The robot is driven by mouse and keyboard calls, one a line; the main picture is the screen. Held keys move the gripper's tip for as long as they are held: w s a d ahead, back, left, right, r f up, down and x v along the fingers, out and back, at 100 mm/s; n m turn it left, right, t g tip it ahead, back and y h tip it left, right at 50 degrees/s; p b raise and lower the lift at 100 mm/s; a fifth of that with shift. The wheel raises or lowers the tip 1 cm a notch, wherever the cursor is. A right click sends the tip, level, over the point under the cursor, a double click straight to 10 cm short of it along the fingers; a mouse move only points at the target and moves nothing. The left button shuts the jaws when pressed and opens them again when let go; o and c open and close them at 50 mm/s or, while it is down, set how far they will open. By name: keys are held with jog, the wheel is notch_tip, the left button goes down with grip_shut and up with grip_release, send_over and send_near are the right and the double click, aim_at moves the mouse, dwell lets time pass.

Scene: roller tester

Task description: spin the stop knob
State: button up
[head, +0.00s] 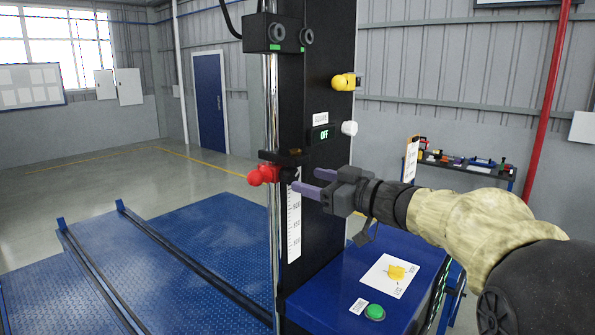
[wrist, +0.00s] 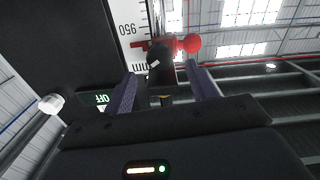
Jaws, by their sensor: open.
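A red ball-ended knob (head: 263,175) sits at the carriage on the chrome rod, left of the black column. It also shows in the wrist view (wrist: 191,44), beyond my fingers. A small dark knob (wrist: 156,58) with a white mark stands in front of the scale, between the lines of my two fingers. No label shows which is the stop knob. My gripper (head: 309,182) is open, its purple fingers pointing left at the carriage just above the scale (head: 293,222). In the wrist view my gripper (wrist: 163,75) shows nothing clamped; contact with the dark knob cannot be told.
A yellow knob (head: 343,82) and a white knob (head: 349,128) stick out of the column, beside a display reading OFF (head: 322,134). Below is a blue cabinet with a green button (head: 375,312). Blue floor plates (head: 210,240) lie left; a loaded shelf (head: 460,165) stands behind.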

aim_at(295, 176)
jog(key=p+x, duration=0.1)
jog(key=x, duration=0.3)
jog(key=shift+w+a, duration=0.3)
jog(key=c, duration=1)
jog(key=shift+f+n+b, duration=0.15)
jog(key=shift+n+b, duration=0.5)
jog(key=shift+n, duration=0.95)
